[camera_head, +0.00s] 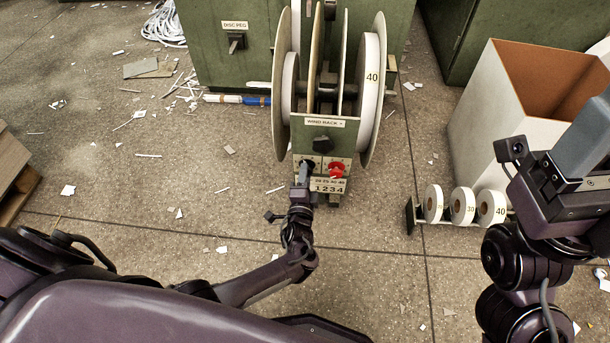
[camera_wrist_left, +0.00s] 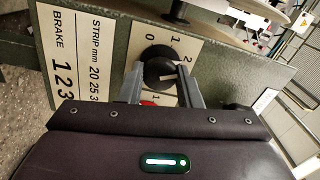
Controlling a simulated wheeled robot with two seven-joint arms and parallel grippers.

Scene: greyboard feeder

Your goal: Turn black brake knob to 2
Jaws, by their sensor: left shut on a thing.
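The black brake knob (camera_wrist_left: 158,72) sits on a cream dial plate (camera_wrist_left: 183,48) marked with 0, 1 and 2 in the left wrist view. A pale pointer line shows on its face; I cannot tell which number it points at. My left gripper (camera_wrist_left: 161,84) is shut on the knob, one grey finger on each side. In the head view my left gripper (camera_head: 303,176) reaches the front of the green feeder (camera_head: 327,136) and largely hides the knob. My right gripper (camera_head: 588,140) is at the right edge, far from the knob, its jaw state unclear.
A red knob (camera_head: 337,168) is close to the right of my left gripper. Below it is a number label (camera_head: 328,186). A black knob (camera_head: 320,144) is above. Large reel discs (camera_head: 373,80) rise behind. A white box (camera_head: 480,120) and small rolls (camera_head: 462,205) stand right.

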